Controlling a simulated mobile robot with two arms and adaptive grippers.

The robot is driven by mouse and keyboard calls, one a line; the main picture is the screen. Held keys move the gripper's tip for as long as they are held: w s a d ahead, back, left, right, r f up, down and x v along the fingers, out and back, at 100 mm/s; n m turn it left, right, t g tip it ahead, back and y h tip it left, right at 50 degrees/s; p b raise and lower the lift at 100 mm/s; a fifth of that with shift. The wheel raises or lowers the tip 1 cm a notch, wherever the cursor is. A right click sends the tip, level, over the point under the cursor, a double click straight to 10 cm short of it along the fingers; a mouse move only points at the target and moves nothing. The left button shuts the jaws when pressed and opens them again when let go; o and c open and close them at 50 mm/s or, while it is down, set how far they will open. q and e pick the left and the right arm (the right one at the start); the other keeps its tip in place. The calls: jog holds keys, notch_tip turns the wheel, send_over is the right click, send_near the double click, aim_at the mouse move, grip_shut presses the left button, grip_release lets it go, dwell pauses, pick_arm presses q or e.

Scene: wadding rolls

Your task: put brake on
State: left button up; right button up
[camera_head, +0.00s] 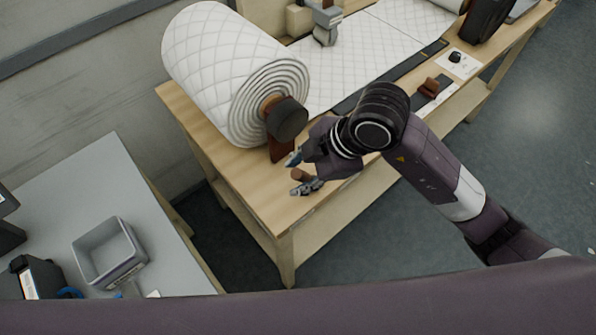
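A large white quilted wadding roll (215,65) lies on the wooden table. Its spiral end faces me, with a dark round disc (287,119) at the core and a brown upright support (281,148) below it. My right gripper (294,174) is at the table's near corner, just below the disc. I cannot tell whether the fingers touch the peg. No part is clearly marked as the brake. My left gripper is not in view.
The wooden table (245,185) runs to the upper right, with a quilted sheet (365,45) and a grey machine (327,22) on it. A small brown block (429,87) lies near its edge. A grey bin (108,252) stands on a separate grey table at lower left.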

jog(key=shift+c, duration=0.4)
grip_shut()
